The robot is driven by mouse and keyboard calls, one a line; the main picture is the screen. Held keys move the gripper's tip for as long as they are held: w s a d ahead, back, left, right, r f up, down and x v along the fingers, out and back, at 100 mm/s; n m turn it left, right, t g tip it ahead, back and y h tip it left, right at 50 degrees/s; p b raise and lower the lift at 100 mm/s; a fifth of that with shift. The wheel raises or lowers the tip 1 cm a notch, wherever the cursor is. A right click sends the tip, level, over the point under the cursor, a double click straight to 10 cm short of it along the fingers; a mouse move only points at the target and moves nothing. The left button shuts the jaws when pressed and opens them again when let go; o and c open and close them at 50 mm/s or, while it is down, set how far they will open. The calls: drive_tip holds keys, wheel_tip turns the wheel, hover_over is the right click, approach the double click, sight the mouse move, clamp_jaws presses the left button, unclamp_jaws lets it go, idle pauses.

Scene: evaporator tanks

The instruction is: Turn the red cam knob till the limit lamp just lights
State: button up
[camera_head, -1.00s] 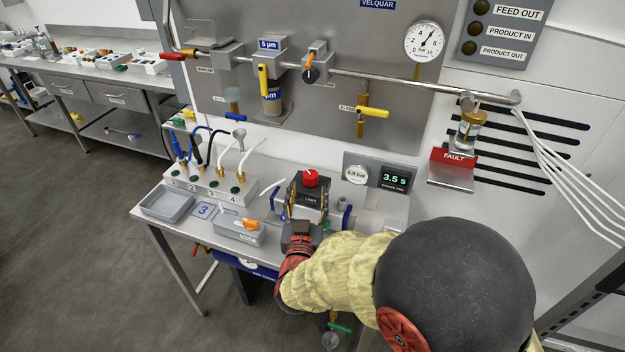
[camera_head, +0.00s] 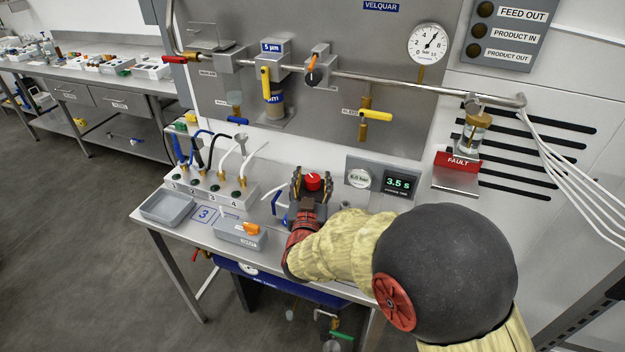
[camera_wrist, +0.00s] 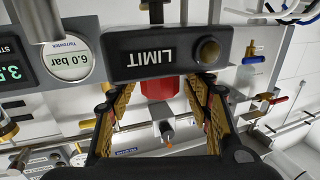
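The red cam knob (camera_head: 313,182) sits on top of the valve unit on the bench in the head view. It also shows in the wrist view (camera_wrist: 160,88), partly behind the black LIMIT plate (camera_wrist: 150,55). The round limit lamp (camera_wrist: 208,50) on that plate looks dull amber-brown, with no glow. My gripper (camera_head: 312,185) is open, with one finger on each side of the knob. In the wrist view my gripper (camera_wrist: 160,95) shows narrow gaps between its fingers and the knob; contact is not visible. The arm hides most of the unit in the head view.
A pipe (camera_head: 420,85) runs along the wall panel above.

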drive_tip(key=c, duration=1)
drive_tip(key=shift+d+n+y+b, duration=0.1)
drive_tip(key=shift+n+y+b, duration=0.4)
drive_tip(key=shift+y+b, duration=0.25)
drive_tip(key=shift+n+y+b, duration=0.45)
drive_tip(key=shift+n+y, duration=0.05)
drive_tip(key=shift+y, duration=0.25)
drive_tip(key=o, duration=1.1)
drive_tip(key=shift+o, duration=0.2)
